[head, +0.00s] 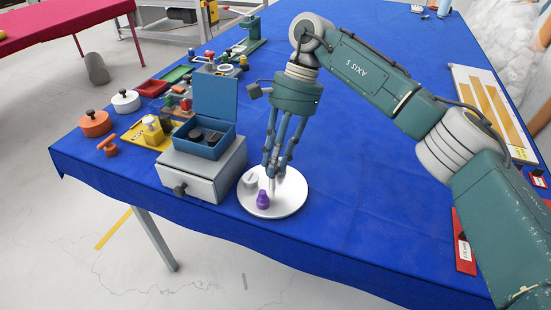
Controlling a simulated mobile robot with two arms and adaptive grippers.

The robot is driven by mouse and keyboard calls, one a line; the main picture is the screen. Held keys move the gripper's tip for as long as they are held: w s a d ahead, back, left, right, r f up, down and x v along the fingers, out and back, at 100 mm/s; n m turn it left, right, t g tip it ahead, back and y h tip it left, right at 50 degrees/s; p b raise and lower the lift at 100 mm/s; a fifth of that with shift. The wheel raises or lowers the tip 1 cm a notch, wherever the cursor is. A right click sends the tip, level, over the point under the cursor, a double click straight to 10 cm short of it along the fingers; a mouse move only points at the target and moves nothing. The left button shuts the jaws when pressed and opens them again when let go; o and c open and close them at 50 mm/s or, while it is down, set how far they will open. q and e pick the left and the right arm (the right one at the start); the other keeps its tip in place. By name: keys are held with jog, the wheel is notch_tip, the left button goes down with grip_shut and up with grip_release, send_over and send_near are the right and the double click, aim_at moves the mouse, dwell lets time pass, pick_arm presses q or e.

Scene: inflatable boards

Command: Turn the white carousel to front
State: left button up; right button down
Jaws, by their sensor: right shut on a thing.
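The white carousel (291,198) is a round flat disc near the front edge of the blue table, right of the grey drawer box. A purple knob-like piece (262,200) stands toward its front, and a small pale grey-white piece (250,181) stands at its left. My right gripper (272,184) reaches down over the disc from above, its fingers close together and shut on a part of the carousel near its middle. The fingers hide the exact spot they grip. My left gripper is not in view.
Left of the carousel stands a grey drawer box (203,178) with an open blue box (205,141) on top. Orange and white lidded pots and coloured trays lie farther left. The blue cloth (350,215) is clear right of the carousel. A red-edged card (465,247) lies at right.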

jog(key=c, duration=1.5)
grip_release()
jog(key=shift+a+r, duration=0.1)
jog(key=shift+o, duration=0.2)
jog(key=v, duration=1.2)
jog(key=shift+s, duration=0.1)
